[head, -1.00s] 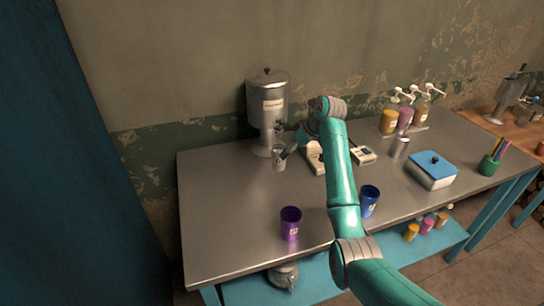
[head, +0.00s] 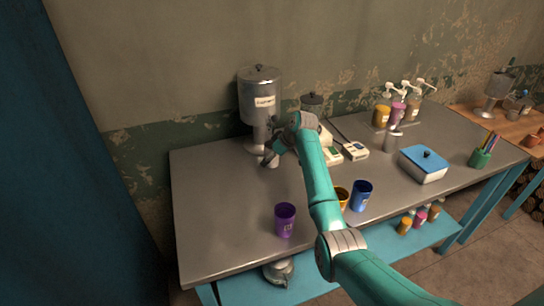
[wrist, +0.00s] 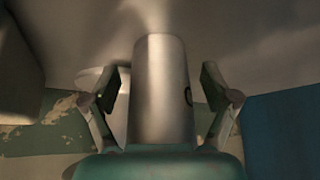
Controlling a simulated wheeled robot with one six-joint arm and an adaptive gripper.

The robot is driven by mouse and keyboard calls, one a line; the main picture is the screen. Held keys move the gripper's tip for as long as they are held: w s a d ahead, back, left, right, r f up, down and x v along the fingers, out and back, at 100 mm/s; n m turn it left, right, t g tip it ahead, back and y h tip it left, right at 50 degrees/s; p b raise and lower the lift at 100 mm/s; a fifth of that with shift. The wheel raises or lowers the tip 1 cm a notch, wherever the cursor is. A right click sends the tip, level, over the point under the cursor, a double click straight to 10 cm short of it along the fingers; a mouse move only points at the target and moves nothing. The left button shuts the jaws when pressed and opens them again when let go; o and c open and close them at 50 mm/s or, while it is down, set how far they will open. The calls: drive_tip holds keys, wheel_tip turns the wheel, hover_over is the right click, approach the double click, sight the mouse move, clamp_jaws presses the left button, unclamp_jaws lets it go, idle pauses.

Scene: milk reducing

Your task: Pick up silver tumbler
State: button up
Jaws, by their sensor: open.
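The silver tumbler (head: 271,162) stands on the metal table in front of the dispenser, mostly hidden by my gripper in the head view. My gripper (head: 270,153) reaches it from the right. In the wrist view the tumbler (wrist: 160,95) is a plain grey cylinder with a dark mark on its right side. The open fingers of my gripper (wrist: 166,85) are on both sides of it, with a narrow gap showing at each side. A second silver tumbler (head: 393,141) stands farther right on the table.
A metal dispenser (head: 260,100) stands just behind the gripper. A lidded canister (head: 312,103) and small scales (head: 354,150) are near my arm. Purple (head: 285,222), amber (head: 342,197) and blue (head: 361,196) cups stand toward the front. The table's left part is clear.

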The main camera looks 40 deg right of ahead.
drive_tip(key=shift+r, duration=0.1)
drive_tip(key=c, duration=1.6)
